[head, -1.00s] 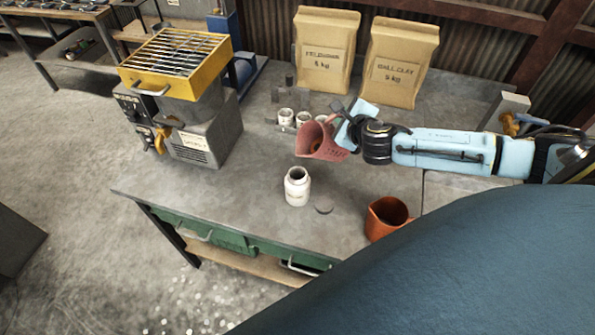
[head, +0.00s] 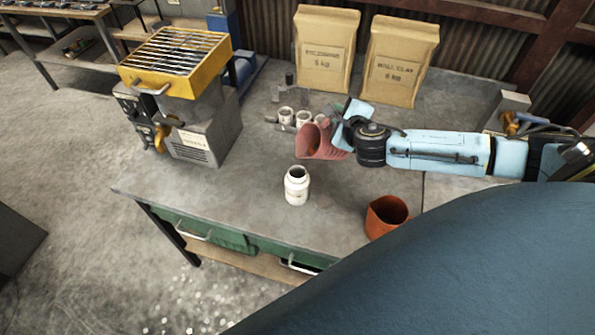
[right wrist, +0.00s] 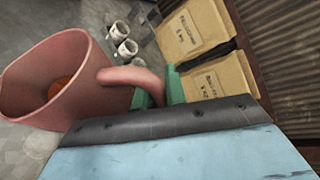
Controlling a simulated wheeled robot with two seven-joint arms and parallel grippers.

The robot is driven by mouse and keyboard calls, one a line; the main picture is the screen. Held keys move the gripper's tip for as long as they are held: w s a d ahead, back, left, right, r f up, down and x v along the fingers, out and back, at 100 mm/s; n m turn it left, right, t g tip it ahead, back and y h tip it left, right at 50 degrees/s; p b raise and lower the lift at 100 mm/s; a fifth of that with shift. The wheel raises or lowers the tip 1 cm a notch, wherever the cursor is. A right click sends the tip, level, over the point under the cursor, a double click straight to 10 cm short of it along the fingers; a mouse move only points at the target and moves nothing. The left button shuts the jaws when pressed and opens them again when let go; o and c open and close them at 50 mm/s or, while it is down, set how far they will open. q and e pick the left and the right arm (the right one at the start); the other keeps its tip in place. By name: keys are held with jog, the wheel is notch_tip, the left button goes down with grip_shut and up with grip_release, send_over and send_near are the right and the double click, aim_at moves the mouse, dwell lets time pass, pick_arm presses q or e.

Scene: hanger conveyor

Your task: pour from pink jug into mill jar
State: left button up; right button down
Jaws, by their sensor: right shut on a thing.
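The pink jug (head: 318,143) is in the air above the bench, tilted with its mouth toward the left. My right gripper (head: 346,128) is shut on its handle; the right wrist view shows the green fingers (right wrist: 160,98) at the handle of the jug (right wrist: 75,95). Some orange-brown content shows inside the jug. The mill jar, taken to be the white open jar (head: 297,186), stands upright on the bench, below and a little left of the jug, apart from it. No stream shows between them. My left gripper is not in view.
Several small pale cups (head: 286,116) stand behind the pink jug. Two paper bags (head: 328,50) are at the back. A grey machine with a yellow grated top (head: 200,135) stands at left.

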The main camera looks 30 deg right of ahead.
jog(key=shift+a, duration=0.15)
jog(key=shift+w+a+r+n+h, duration=0.1)
jog(key=shift+a+n+h, duration=0.2)
jog(key=shift+n, duration=0.1)
jog(key=shift+a+n+h, duration=0.3)
jog(key=shift+a+n, duration=0.1)
jog(key=shift+a, duration=0.05)
jog(key=shift+a, duration=0.1)
dwell(0.5)
jog(key=shift+a+n+h, duration=0.3)
jog(key=shift+a+n, duration=0.1)
jog(key=shift+w+a+f+t, duration=0.1)
jog(key=shift+a+f+t, duration=0.1)
jog(key=shift+t, duration=0.1)
